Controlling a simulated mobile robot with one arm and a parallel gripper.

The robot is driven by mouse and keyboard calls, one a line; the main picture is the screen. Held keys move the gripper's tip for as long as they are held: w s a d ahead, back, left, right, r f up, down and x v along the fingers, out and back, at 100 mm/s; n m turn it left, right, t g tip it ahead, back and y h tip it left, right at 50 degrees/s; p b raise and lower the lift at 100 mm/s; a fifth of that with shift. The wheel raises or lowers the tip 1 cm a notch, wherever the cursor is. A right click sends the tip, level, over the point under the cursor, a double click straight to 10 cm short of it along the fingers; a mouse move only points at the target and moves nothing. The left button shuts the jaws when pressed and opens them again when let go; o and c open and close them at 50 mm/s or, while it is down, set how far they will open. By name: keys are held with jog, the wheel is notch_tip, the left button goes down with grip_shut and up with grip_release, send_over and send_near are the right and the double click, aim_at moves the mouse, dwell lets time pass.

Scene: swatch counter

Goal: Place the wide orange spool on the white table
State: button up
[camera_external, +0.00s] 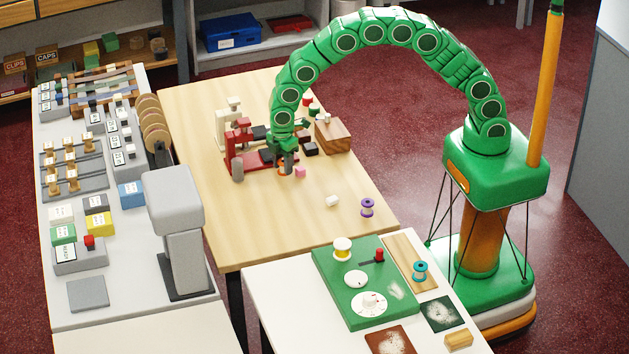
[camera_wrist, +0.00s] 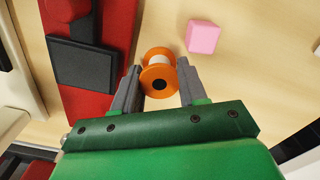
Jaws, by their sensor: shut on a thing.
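The wide orange spool (camera_wrist: 158,73) has orange flanges and a pale middle. In the wrist view it sits between the two grey fingers of my gripper (camera_wrist: 160,87), which is shut on it. In the external view my gripper (camera_external: 287,163) points down over the wooden table, and the orange spool (camera_external: 284,171) shows small and partly hidden at its tips. I cannot tell whether the spool touches the wood. The white table (camera_external: 268,292) stands at the front, carrying a green board and small items.
A red machine (camera_external: 235,150) stands close left of my gripper. A pink cube (camera_external: 300,172) lies just right of the spool; a wooden block (camera_external: 333,135) is behind. A purple spool (camera_external: 367,207) stands near the wooden table's edge.

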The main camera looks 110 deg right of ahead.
jog(key=shift+r, duration=0.6)
notch_tip(320, 180, up, 2)
jog(key=shift+r, duration=0.2)
jog(key=s+a+r, duration=0.1)
jog(key=s+r, duration=0.3)
jog(key=r, duration=0.1)
jog(key=shift+s+r, duration=0.15)
jog(key=shift+s, duration=0.2)
jog(key=s+a+r, duration=0.2)
jog(key=s+r, duration=0.2)
jog(key=s, duration=0.5)
jog(key=w+a+f+m, duration=0.5)
jog(key=w+a, duration=0.4)
jog(key=a, duration=0.2)
jog(key=shift+a+f, duration=0.2)
jog(key=shift+a, duration=0.2)
